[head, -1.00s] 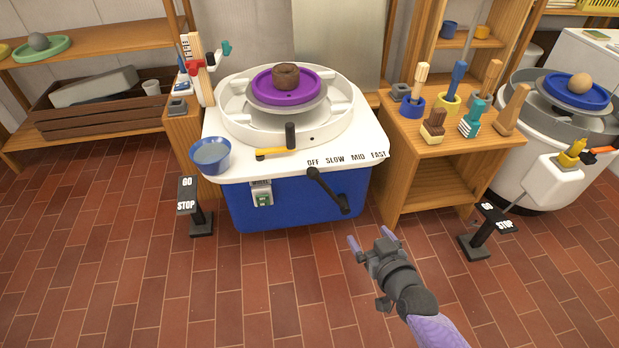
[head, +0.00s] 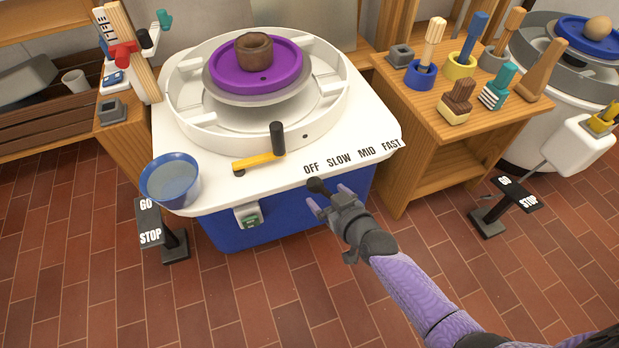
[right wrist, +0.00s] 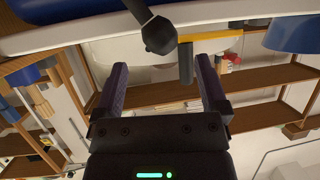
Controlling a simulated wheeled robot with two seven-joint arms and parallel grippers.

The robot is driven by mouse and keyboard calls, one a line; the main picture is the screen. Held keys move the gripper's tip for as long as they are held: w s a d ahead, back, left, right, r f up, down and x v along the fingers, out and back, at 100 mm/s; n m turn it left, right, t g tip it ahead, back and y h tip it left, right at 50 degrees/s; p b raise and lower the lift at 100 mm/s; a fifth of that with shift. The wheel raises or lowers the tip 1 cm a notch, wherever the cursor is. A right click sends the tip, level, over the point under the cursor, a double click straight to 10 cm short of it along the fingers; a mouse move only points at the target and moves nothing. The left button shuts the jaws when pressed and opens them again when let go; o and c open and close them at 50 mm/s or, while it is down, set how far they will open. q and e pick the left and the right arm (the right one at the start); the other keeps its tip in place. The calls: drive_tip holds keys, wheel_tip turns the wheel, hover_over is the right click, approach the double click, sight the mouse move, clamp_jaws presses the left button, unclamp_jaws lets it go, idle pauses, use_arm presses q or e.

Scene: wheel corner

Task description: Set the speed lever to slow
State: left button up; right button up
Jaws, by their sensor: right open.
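The black speed lever (head: 318,186) is on the front of the blue-and-white wheel, below the printed row OFF, SLOW, MID, FAST (head: 352,157). Its knob end is just under the word OFF; my right gripper hides the rest in the head view. My right gripper (head: 329,196) is open, with its purple fingertips just short of the knob and to either side of it. In the right wrist view the lever's knob (right wrist: 160,35) shows beyond and between the open fingers (right wrist: 161,62), with nothing held. My left gripper is not in view.
A yellow bar with a black upright grip (head: 258,161) lies on the white deck near the lever. A blue water bowl (head: 171,181) sits at the deck's left corner. A wooden tool stand (head: 420,150) is to the right. A GO/STOP pedal (head: 150,236) stands left.

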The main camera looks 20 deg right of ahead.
sight(319, 191)
drive_tip(key=b+x, duration=0.1)
drive_tip(key=x, duration=0.1)
drive_tip(key=b+x, duration=0.1)
drive_tip(key=x, duration=0.2)
drive_tip(key=shift+f+b, duration=0.4)
drive_tip(key=shift+f, duration=0.05)
drive_tip(key=shift+w+a+r, duration=0.1)
drive_tip(key=shift+w, duration=0.4)
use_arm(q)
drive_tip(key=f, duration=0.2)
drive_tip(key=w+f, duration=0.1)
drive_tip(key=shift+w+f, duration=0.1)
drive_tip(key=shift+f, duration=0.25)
use_arm(e)
drive_tip(key=shift+c, duration=0.2)
clamp_jaws()
